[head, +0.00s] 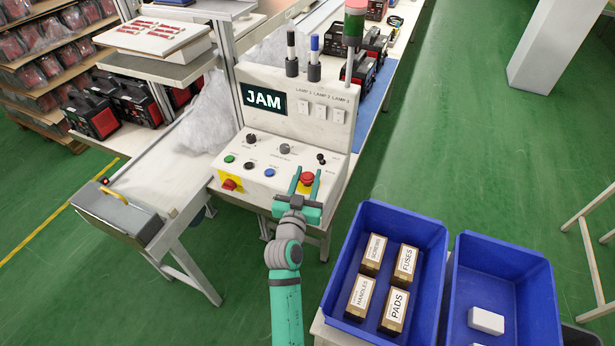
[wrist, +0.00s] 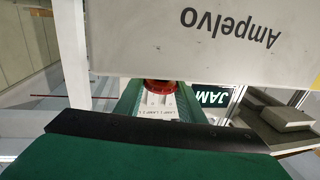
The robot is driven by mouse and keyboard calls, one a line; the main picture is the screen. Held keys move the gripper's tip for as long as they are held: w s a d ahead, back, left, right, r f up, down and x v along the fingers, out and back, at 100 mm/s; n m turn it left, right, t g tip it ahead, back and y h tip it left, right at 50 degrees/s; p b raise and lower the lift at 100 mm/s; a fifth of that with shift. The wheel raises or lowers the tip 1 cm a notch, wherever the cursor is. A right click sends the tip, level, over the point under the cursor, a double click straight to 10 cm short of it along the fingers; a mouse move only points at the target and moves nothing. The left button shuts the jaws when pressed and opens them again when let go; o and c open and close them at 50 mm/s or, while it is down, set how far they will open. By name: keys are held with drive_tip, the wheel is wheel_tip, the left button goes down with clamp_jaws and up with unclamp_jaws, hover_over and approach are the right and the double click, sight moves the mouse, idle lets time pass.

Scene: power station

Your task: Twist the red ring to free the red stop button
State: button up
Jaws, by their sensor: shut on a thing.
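My gripper (head: 306,184) reaches over the panel from the front, with one green finger on each side of the red button. It is shut on the red button's ring. In the wrist view the red ring (wrist: 160,86) shows between my fingers, partly cut off by a pale board in front. I cannot tell the ring apart from the button cap.
A dark screen (head: 263,100) on the panel reads JAM. Blue bins (head: 432,225) with labelled boxes stand at right front. A signal lamp (head: 354,28) rises behind.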

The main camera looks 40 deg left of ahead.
drive_tip(key=shift+m+t+h, duration=0.6)
drive_tip(key=shift+m+h, duration=0.7)
drive_tip(key=shift+h, duration=0.7)
drive_tip(key=o, duration=1.1)
drive_tip(key=shift+c, duration=0.2)
drive_tip(key=s+d, duration=0.2)
drive_tip(key=s, duration=0.8)
drive_tip(key=shift+s, duration=0.35)
